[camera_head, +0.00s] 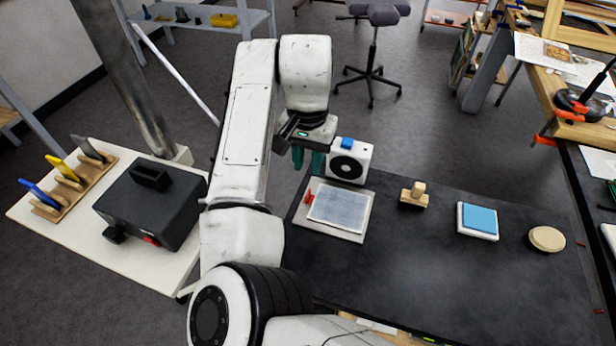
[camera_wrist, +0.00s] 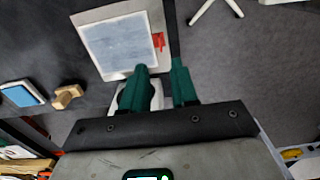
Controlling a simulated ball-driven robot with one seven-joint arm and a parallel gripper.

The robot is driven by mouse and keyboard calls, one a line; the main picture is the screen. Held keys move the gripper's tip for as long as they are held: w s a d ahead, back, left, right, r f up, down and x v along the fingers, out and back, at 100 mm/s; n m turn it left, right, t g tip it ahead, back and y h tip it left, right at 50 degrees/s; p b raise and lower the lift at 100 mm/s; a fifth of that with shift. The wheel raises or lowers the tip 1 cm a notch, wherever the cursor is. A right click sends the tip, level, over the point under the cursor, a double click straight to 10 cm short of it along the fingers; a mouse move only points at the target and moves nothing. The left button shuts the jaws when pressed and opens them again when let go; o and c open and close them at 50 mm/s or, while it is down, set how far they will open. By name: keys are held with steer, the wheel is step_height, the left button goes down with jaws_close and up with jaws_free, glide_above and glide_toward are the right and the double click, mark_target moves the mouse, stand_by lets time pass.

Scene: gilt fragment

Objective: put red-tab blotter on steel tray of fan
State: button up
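A grey-blue rectangular sheet (camera_head: 338,207) lies on a flat pale plate (camera_head: 318,227) at the left end of the dark bench. A small red tab (camera_head: 308,196) is at the sheet's left edge; the tab also shows in the wrist view (camera_wrist: 158,40). I take the sheet as the blotter and the plate as the tray. A small white fan (camera_head: 349,162) with a black round face and blue top stands behind the plate. My gripper (camera_head: 308,165) hangs left of the fan, beyond the plate. Its green fingers (camera_wrist: 161,72) are apart with nothing between them.
A wooden-handled stamp (camera_head: 414,195), a blue pad (camera_head: 478,220) and a round wooden disc (camera_head: 547,239) stand to the right on the bench. A black box (camera_head: 150,205) and a tool rack (camera_head: 72,187) are on the left table. Bare bench lies in front.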

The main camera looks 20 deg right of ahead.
steer(key=shift+r, duration=1.4)
stand_by(1.1)
